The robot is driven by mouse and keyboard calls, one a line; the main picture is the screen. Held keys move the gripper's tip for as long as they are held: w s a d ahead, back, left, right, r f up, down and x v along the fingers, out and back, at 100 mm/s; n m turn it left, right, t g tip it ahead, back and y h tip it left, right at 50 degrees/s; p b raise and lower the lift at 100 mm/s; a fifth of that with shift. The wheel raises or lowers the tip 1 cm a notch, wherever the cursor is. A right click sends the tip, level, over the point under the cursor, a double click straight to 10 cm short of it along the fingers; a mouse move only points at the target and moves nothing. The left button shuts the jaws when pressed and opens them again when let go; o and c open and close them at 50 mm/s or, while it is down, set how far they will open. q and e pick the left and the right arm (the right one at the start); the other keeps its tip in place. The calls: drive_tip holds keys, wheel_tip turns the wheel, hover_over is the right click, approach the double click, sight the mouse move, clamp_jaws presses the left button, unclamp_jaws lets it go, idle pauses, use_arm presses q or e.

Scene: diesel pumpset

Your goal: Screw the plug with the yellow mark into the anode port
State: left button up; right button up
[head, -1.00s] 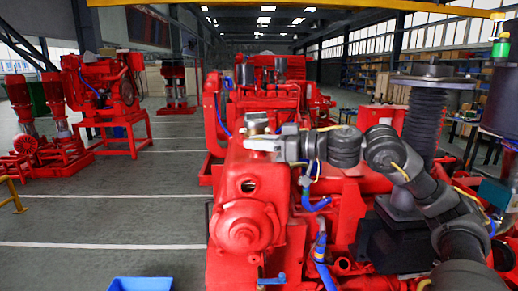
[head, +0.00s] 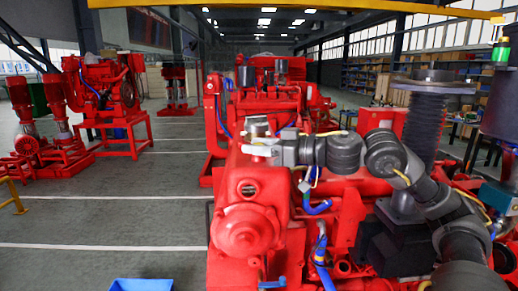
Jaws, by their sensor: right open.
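My right gripper (head: 259,146) reaches in from the right, its pale fingers open at the top of the red engine housing (head: 265,172). A short silver metal cylinder (head: 258,126) shows just behind and above the fingers; I cannot tell whether they touch it. A round hole (head: 249,188) opens in the housing's front face, below the fingers, with a small grey detail inside. I cannot tell whether it is the anode port. No plug with a yellow mark can be made out. My left gripper is out of view.
Blue hoses (head: 321,250) and thin cables hang right of the housing, below my right arm. A black ribbed column (head: 424,130) stands at the right. A blue bin (head: 141,284) lies on the floor at bottom left.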

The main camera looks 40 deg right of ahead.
drive_tip(key=shift+d+f+n+g+y, duration=0.1)
drive_tip(key=shift+n+g+y, duration=0.35)
drive_tip(key=shift+y, duration=0.25)
drive_tip(key=shift+n+g+y+p, duration=0.3)
drive_tip(key=shift+n+g+y, duration=0.15)
drive_tip(key=shift+n+y, duration=0.15)
drive_tip(key=n+g+y+p, duration=0.2)
drive_tip(key=y+p, duration=0.1)
drive_tip(key=shift+w+r+n+g, duration=0.1)
drive_tip(key=shift+r+n+g, duration=0.2)
drive_tip(key=shift+g, duration=0.1)
drive_tip(key=shift+f, duration=0.15)
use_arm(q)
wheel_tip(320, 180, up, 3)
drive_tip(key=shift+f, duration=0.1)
use_arm(e)
drive_tip(key=shift+f+n+g, duration=0.15)
drive_tip(key=shift+n+g, duration=0.1)
drive_tip(key=shift+g, duration=0.05)
clamp_jaws()
